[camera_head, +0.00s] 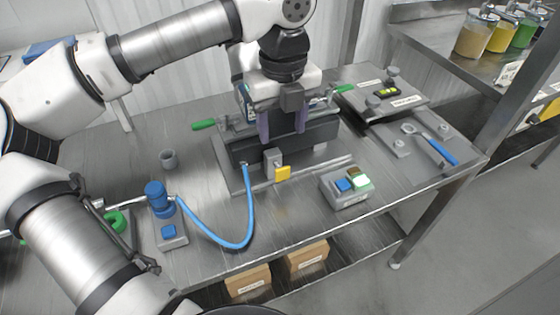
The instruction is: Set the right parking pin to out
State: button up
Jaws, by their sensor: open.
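A fixture with a dark grey block (325,135) stands on the metal table. A green-handled pin (343,89) sticks out at the fixture's right end, and I take it for the right parking pin. How far it is drawn out is hard to tell. A matching green-handled pin (204,124) sticks out at the left end. My gripper (282,131) points down over the middle of the fixture, left of the right pin. Its two purplish fingers are apart, with nothing seen held between them. The gripper hides the fixture's back part.
A box with blue and lit green buttons (346,199) stands at front right. A blue hose (230,245) runs from the fixture to a blue-capped device (157,196). A blue-handled wrench (440,150) lies at right. A grey cup (169,158) stands left.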

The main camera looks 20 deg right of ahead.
aim_at(283, 168)
notch_tip(283, 168, down, 12)
jog(key=shift+r+p, duration=0.1)
jog(key=shift+p, duration=0.9)
jog(key=shift+s, duration=0.1)
grip_shut()
